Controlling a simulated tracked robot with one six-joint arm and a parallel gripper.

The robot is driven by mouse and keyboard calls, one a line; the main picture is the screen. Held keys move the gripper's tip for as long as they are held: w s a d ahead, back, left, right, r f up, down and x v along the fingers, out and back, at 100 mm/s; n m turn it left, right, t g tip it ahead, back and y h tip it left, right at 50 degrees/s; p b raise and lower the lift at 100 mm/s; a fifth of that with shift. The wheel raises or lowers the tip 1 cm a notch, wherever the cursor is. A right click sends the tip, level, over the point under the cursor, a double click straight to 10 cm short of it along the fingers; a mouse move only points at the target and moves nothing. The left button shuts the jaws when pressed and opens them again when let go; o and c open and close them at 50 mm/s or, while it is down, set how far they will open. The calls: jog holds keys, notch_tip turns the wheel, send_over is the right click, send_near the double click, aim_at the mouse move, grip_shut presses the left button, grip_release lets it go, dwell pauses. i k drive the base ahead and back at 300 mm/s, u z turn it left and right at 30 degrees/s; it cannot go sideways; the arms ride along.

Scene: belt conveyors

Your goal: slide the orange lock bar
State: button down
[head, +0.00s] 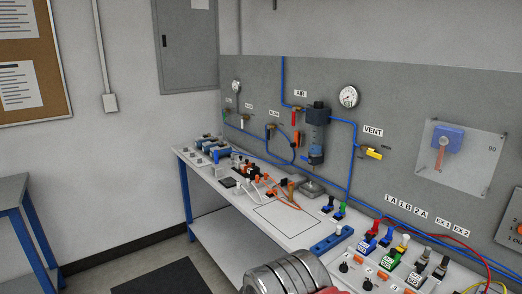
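Several orange parts show in the head view, and I cannot tell for certain which is the lock bar. An orange bar (439,158) hangs below a blue block (448,138) on a clear plate at the right of the wall panel. Small orange pieces (383,276) also sit among the valves at the front right of the bench. Another orange piece (291,190) stands near the middle of the bench. A metal cylindrical part of my arm shows at the bottom edge. My gripper's fingers are not visible.
The long white bench (236,235) runs along the grey wall panel (400,100). Blue tubes, a gauge (348,97), and a yellow vent valve (374,153) are on the panel. Several valves with coloured knobs crowd the right. An outlined rectangle (287,218) on the bench is clear.

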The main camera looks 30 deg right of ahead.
aim_at(295, 145)
jog(key=u, duration=0.4)
jog(key=i, duration=1.3)
jog(key=u, duration=0.2)
